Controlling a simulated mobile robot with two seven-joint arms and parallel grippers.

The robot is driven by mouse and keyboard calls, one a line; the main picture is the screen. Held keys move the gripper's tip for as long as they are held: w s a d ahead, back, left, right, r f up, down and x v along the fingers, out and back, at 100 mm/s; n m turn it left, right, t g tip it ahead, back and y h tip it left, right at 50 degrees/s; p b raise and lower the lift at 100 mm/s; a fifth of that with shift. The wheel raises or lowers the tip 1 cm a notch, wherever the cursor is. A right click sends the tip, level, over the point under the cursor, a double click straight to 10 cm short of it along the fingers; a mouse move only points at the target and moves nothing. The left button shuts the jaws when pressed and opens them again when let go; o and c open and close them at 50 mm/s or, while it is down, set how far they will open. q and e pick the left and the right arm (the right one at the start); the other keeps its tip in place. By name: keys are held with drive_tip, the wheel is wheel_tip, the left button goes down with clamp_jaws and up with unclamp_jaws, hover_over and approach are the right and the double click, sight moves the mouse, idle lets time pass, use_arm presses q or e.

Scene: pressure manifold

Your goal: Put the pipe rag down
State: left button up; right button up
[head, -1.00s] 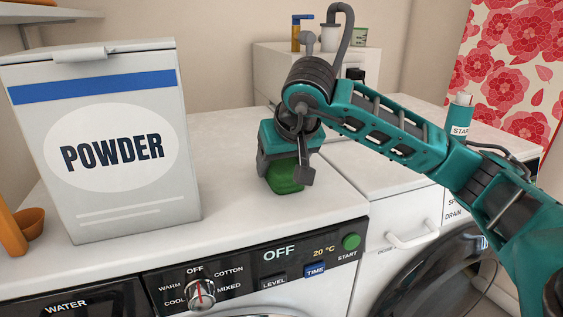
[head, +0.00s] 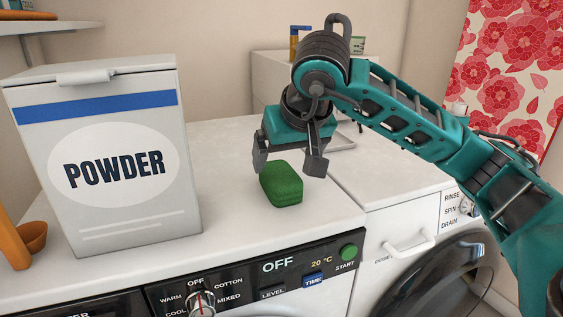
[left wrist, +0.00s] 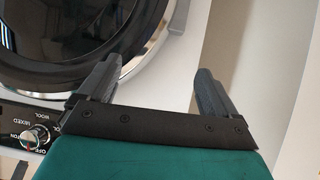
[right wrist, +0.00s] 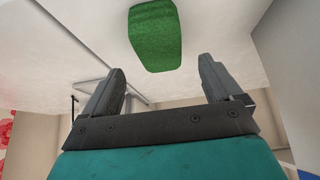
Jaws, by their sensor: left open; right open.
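The pipe rag, a green folded pad (head: 282,184), lies on the white top of the left machine, behind the panel reading OFF. In the right wrist view the green rag (right wrist: 155,36) lies on the white surface beyond the fingertips, apart from them. My right gripper (head: 288,165) is open and empty, just above and behind the rag. Its two fingers are spread in the right wrist view (right wrist: 160,75). My left gripper (left wrist: 155,75) is open and empty, in front of a machine's round door and dial. The left gripper is not in the head view.
A large POWDER box (head: 112,160) stands left of the rag. An orange scoop (head: 30,238) is at the far left edge. The machine top around the rag is clear.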

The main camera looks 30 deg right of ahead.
drive_tip(key=p+v, duration=0.1)
drive_tip(key=v, duration=0.4)
drive_tip(key=shift+s+r, duration=0.15)
drive_tip(key=shift+r, duration=0.1)
